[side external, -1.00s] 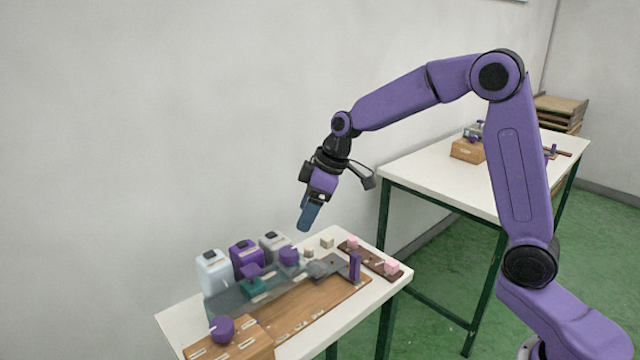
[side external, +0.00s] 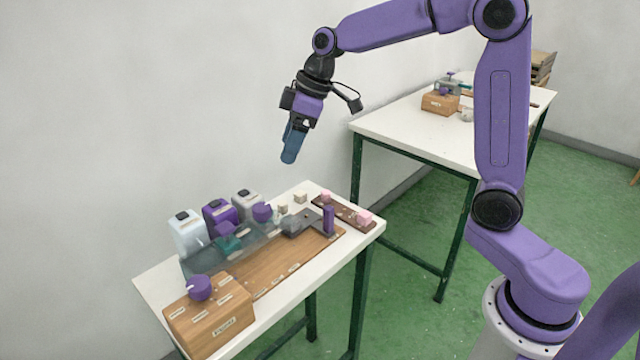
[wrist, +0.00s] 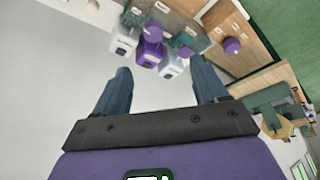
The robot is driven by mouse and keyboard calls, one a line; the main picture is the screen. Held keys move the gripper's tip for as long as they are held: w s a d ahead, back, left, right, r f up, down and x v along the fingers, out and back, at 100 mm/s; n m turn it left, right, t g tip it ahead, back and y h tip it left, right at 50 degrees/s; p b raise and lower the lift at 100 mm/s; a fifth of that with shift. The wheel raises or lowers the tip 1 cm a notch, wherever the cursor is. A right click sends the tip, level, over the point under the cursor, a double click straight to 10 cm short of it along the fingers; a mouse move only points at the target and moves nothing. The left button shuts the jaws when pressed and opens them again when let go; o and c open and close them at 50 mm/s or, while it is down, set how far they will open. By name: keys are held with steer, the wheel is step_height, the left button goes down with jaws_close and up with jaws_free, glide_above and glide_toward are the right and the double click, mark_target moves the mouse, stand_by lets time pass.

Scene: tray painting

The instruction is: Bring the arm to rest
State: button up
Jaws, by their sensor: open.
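My gripper (side external: 291,158) hangs in the air above the back of the near white table (side external: 153,286), pointing down. Its blue fingers are apart with nothing between them in the wrist view (wrist: 160,90). On the near table stand a white bottle (side external: 187,235), a purple bottle (side external: 220,217) and a grey bottle (side external: 246,204). A wooden board (side external: 285,268) lies in front of them, partly behind a clear panel. A wooden box with a purple knob (side external: 200,288) stands at the front left.
A dark strip with pink blocks (side external: 345,212) lies at the near table's right end, with small pale blocks (side external: 300,197) beside it. A second white table (side external: 400,130) behind carries a wooden box (side external: 440,103). The air around my gripper is clear.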

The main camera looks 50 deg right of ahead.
steer(key=s+f+n+g+h, duration=0.1)
steer(key=s+f, duration=0.1)
steer(key=s, duration=0.9)
steer(key=s+d+f+n+g+h, duration=0.1)
steer(key=s+f, duration=0.2)
steer(key=s, duration=0.8)
steer(key=s+d+f+n, duration=0.1)
steer(key=s+f, duration=0.1)
steer(key=s, duration=0.9)
steer(key=shift+f+g+h, duration=0.35)
steer(key=shift+g+h, duration=0.05)
